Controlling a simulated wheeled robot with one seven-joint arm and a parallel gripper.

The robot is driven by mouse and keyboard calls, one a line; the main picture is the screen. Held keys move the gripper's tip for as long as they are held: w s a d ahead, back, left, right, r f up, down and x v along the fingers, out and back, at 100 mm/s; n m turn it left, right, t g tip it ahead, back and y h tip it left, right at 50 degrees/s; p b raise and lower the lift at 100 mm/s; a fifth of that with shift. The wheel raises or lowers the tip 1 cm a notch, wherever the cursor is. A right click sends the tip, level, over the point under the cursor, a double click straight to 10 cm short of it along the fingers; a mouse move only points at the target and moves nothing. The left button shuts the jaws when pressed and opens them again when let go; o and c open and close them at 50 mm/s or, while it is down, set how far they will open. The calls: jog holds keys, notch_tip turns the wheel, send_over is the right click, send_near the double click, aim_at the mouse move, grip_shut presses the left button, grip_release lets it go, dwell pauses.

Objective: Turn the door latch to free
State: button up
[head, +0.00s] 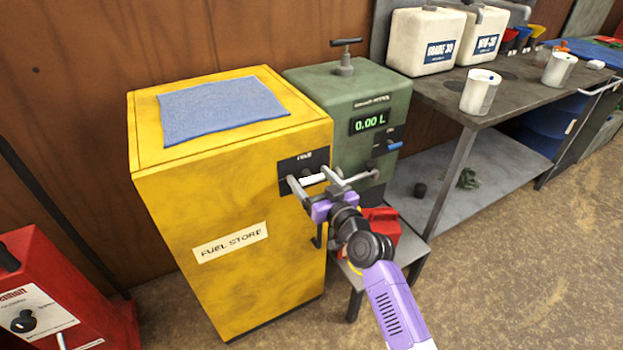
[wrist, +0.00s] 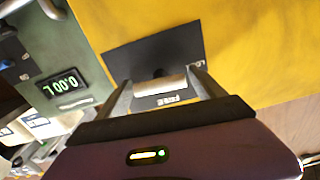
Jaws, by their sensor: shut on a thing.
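The door latch (head: 312,180) is a pale bar on a black plate (head: 301,163) near the top right of the yellow fuel store cabinet's door. My gripper (head: 318,183) is at the latch, with its two fingers around the bar and shut on it. In the wrist view, the pale latch bar (wrist: 159,86) lies between the fingers, in front of the black plate (wrist: 185,50). The latch bar looks roughly level in the head view.
A green dispenser (head: 345,95) reading 0.00 L stands right of the yellow cabinet (head: 190,235). A red can (head: 382,228) sits on a low stand beneath it. A workbench (head: 455,100) with jugs and cups is further right. A red machine (head: 50,290) stands at left.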

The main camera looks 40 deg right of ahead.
jog(key=m, duration=0.4)
jog(key=shift+p, duration=0.3)
jog(key=m+p, duration=0.1)
jog(key=m, duration=0.3)
jog(key=shift+m, duration=0.3)
jog(key=m+p, duration=0.1)
jog(key=m, duration=0.3)
jog(key=shift+d, duration=0.1)
jog(key=shift+f+m+p, duration=0.1)
jog(key=shift+m+p, duration=0.35)
jog(key=shift+m, duration=1.65)
jog(key=shift+s, duration=0.1)
jog(key=o, duration=1.4)
jog(key=shift+c, duration=0.2)
jog(key=v, duration=0.7)
jog(key=shift+s, duration=0.4)
